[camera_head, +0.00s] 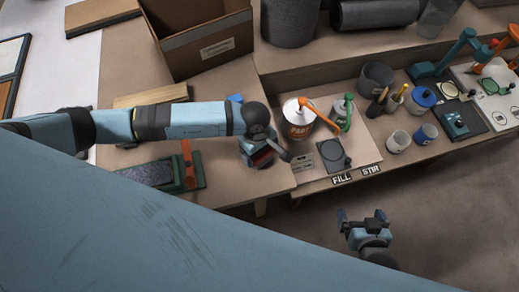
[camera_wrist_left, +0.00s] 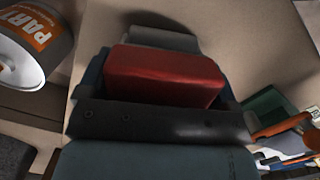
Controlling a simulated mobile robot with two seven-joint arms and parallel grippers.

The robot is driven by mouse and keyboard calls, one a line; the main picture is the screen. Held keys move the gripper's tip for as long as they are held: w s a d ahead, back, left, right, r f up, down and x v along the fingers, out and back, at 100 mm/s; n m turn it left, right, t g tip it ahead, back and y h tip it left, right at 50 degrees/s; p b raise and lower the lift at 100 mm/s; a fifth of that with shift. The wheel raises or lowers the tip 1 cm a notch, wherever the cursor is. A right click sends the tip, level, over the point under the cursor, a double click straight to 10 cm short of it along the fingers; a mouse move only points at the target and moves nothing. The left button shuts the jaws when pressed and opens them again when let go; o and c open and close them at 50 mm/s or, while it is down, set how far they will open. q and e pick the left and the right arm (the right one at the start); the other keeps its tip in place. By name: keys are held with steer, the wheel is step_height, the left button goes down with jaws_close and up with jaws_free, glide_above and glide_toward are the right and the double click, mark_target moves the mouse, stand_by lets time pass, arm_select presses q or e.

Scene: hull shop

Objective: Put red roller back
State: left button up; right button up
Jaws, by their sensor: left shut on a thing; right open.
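My left gripper (camera_head: 266,160) is shut on a red, block-like thing, the red roller as far as I can tell. In the left wrist view the red roller (camera_wrist_left: 163,74) fills the space between the fingers; its lower part is hidden. In the head view only a dark red patch of it shows, above the bench near its front edge. A green tray (camera_head: 162,174) with a speckled dark surface and an upright orange-red piece (camera_head: 187,163) lies to the left of this gripper. My right gripper (camera_head: 364,219) is open and empty, over the floor in front of the bench.
A white paint can (camera_head: 298,122) with an orange pump stands just right of the left gripper. A green-topped bottle (camera_head: 343,108), cups (camera_head: 398,141) and a dark pad (camera_head: 333,156) stand further right. An open cardboard box (camera_head: 205,45) stands behind the left arm.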

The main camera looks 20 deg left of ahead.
arm_select(q)
steer(key=shift+s+f+b, duration=0.15)
steer(key=shift+f+b, duration=0.35)
steer(key=shift+f, duration=0.1)
steer(key=shift+c, duration=1.1)
steer(key=o, duration=1.1)
steer(key=shift+s+a, duration=0.1)
steer(key=shift+o, duration=1.1)
steer(key=shift+f, duration=0.15)
steer(key=shift+w+r+p, duration=0.2)
steer(key=shift+r+p, duration=0.25)
steer(key=shift+r, duration=0.1)
steer(key=r, duration=0.7)
steer(key=w+a+r+b, duration=0.1)
steer(key=r, duration=0.3)
steer(key=shift+r, duration=0.35)
steer(key=shift+s+r, duration=0.1)
steer(key=shift+r, duration=0.25)
